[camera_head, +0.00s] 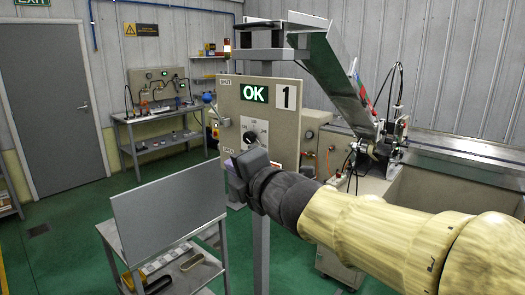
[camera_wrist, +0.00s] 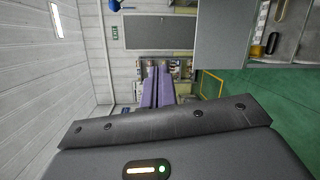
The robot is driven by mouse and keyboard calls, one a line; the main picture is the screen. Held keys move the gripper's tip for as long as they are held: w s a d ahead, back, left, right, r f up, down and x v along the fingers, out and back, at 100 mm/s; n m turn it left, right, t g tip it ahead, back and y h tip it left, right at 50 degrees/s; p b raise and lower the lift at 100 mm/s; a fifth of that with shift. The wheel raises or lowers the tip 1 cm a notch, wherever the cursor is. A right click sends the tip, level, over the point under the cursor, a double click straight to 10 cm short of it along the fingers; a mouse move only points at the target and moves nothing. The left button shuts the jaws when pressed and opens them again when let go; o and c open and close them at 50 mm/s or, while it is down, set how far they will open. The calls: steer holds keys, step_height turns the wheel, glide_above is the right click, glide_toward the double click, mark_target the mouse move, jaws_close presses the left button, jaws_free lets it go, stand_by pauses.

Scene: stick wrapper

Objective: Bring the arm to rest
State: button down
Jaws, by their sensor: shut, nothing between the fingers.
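My arm (camera_head: 375,225) reaches from the lower right toward the machine's control panel (camera_head: 250,92). My gripper (camera_head: 235,188) is in front of the panel's lower left part and mostly hidden behind my dark wrist in the head view. In the wrist view its two purple fingers (camera_wrist: 157,88) lie close together, shut, with nothing seen between them.
A cart with a grey upright board (camera_head: 168,215) and small parts stands at the front left, below my gripper. The wrapping machine with its slanted chute (camera_head: 340,80) is right of the panel. A workbench (camera_head: 160,125) stands behind. Green floor (camera_head: 60,215) is open at left.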

steer(key=d+f+m+g+h+p, duration=0.15)
steer(key=d+f+m+h, duration=0.25)
steer(key=d+f+m, duration=0.5)
steer(key=d+f+m+g+h+p, duration=0.1)
steer(key=d+f+m+g+h, duration=0.3)
steer(key=f+m, duration=0.45)
steer(key=s+d+f+m+g, duration=0.3)
steer(key=s+f+m, duration=0.2)
steer(key=s+f, duration=0.2)
steer(key=s+d+f+m+g+h+p, duration=0.1)
steer(key=s+d+f+m+g, duration=0.2)
steer(key=s+f, duration=0.4)
steer(key=shift+s+d+m+h, duration=0.3)
steer(key=shift+d+m, duration=0.45)
steer(key=shift+m, duration=0.4)
